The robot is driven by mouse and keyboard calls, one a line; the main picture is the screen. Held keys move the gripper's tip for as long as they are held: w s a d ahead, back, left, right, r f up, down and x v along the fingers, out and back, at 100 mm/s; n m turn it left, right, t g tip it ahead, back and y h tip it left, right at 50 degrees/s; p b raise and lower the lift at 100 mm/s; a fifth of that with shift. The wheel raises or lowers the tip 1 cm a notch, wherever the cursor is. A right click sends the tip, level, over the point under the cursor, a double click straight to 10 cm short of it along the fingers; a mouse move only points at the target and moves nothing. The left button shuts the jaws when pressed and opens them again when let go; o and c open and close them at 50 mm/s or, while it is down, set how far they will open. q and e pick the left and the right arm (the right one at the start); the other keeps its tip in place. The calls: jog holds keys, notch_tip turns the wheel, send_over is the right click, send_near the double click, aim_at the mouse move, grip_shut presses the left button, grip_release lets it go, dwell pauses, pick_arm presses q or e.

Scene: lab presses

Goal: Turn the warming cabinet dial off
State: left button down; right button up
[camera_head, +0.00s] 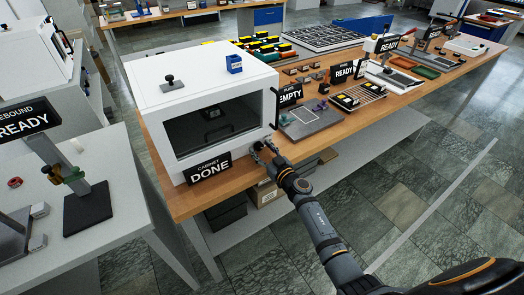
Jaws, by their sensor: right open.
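The white warming cabinet (150,101) stands on the wooden bench, with a dark window and a black door handle (277,108). A black sign (209,168) reading "CABINET DONE" stands at its front lower edge. My right gripper (262,150) is open at the lower right front corner of the cabinet, just right of the sign. The dial cannot be made out; my gripper covers that corner. Whether the fingers touch anything there cannot be told. My left gripper is not in view.
Right of the cabinet, a grey plate (311,122) with an "EMPTY" sign (290,95) and a rack of small blocks (357,97) lie on the bench. A white table (115,180) is at left.

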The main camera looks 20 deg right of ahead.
grip_shut()
dwell(0.3)
